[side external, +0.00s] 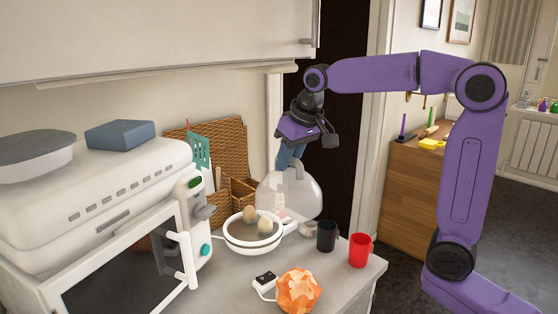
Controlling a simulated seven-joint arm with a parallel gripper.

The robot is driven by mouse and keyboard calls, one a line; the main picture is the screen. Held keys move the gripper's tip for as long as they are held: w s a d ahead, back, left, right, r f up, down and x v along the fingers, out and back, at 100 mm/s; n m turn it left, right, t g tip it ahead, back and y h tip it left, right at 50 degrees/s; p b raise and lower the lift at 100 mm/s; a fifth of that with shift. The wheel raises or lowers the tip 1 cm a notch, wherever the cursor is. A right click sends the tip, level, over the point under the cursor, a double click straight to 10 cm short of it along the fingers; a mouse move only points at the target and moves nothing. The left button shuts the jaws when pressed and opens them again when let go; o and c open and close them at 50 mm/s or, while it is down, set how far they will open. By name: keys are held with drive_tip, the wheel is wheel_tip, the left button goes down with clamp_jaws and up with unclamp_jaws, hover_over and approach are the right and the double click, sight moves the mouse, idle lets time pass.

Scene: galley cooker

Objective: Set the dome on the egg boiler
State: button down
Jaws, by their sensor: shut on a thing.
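The clear dome (298,196) hangs from my gripper (289,158), which is shut on the top of it. The dome looks upright or nearly so. I cannot tell exactly how high the dome's rim is above the counter.
A black mug (327,237) and a red mug (360,250) stand right of the boiler. An orange faceted object (298,292) and a small white device (264,284) lie in front. A white oven (120,205) with its door partly open stands left; wicker (223,140) stands behind.

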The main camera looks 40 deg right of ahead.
drive_tip(key=w+f, duration=0.3)
drive_tip(key=w, duration=0.4)
drive_tip(key=w+f, duration=0.3)
drive_tip(key=w, duration=0.4)
wheel_tip(320, 180, down, 6)
drive_tip(key=shift+a+f, duration=0.15)
drive_tip(key=shift+f, duration=0.15)
idle(2.2)
drive_tip(key=shift+c, duration=1.9)
unclamp_jaws()
wheel_tip(320, 180, up, 7)
